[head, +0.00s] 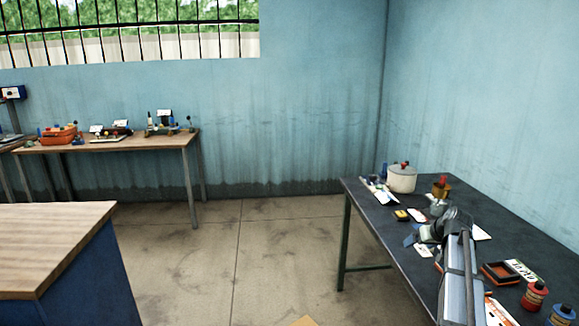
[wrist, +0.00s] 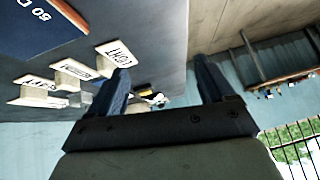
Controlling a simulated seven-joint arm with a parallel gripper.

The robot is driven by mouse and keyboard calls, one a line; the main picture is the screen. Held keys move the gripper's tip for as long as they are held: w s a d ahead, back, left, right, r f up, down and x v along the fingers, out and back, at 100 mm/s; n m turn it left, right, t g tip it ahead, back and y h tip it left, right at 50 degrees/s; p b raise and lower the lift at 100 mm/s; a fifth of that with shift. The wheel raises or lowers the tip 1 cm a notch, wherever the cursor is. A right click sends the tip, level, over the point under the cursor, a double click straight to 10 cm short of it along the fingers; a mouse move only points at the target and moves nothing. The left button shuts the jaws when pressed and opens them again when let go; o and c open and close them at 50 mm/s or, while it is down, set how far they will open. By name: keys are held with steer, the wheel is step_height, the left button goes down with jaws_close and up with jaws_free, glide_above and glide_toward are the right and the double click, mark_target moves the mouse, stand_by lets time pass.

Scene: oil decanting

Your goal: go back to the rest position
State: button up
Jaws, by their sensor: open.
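My gripper (head: 412,238) is over the dark table (head: 372,208) at the right in the head view, with its blue fingers pointing left. In the wrist view my gripper (wrist: 162,75) is open, its two blue fingers well apart with nothing held between them. The wrist picture is turned over, with the window low at the right. Several white lettered cards (wrist: 115,52) stand on a dark surface left of the fingers there. My arm hides part of the table in the head view.
On the dark table stand a white pot (head: 401,179), a brown can with a red top (head: 441,187), a yellow block (head: 402,215), an orange-rimmed tray (head: 500,273) and a red jar (head: 534,295). A wood-topped counter (head: 50,235) is at left.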

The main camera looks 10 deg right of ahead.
steer(key=w+a+f+n+y, duration=0.1)
steer(key=w+a+f, duration=0.2)
steer(key=a, duration=0.3)
steer(key=w+a+f, duration=0.2)
steer(key=a+f, duration=0.1)
steer(key=a, duration=0.4)
steer(key=s+a+f+g, duration=0.2)
steer(key=s+a+f, duration=0.25)
steer(key=f, duration=0.45)
steer(key=s+a+f+g, duration=0.1)
steer(key=s+a+f, duration=0.35)
steer(key=f, duration=0.35)
steer(key=s+a+f+g, duration=0.2)
steer(key=s+a+f, duration=0.25)
steer(key=f, duration=0.45)
steer(key=s+a+f+g, duration=0.2)
steer(key=s+a+f, duration=0.2)
steer(key=s+f, duration=0.45)
steer(key=s+a+f+g, duration=0.3)
steer(key=s+f, duration=0.3)
steer(key=s, duration=0.6)
steer(key=s+a+f+g+h, duration=0.1)
steer(key=s+f+g, duration=0.1)
steer(key=s, duration=0.9)
steer(key=s+a+f+g, duration=0.1)
steer(key=s+f+g, duration=0.1)
steer(key=s, duration=1)
steer(key=shift+s+a+f+h, duration=0.3)
steer(key=shift+f+h, duration=0.1)
steer(key=shift+f, duration=0.1)
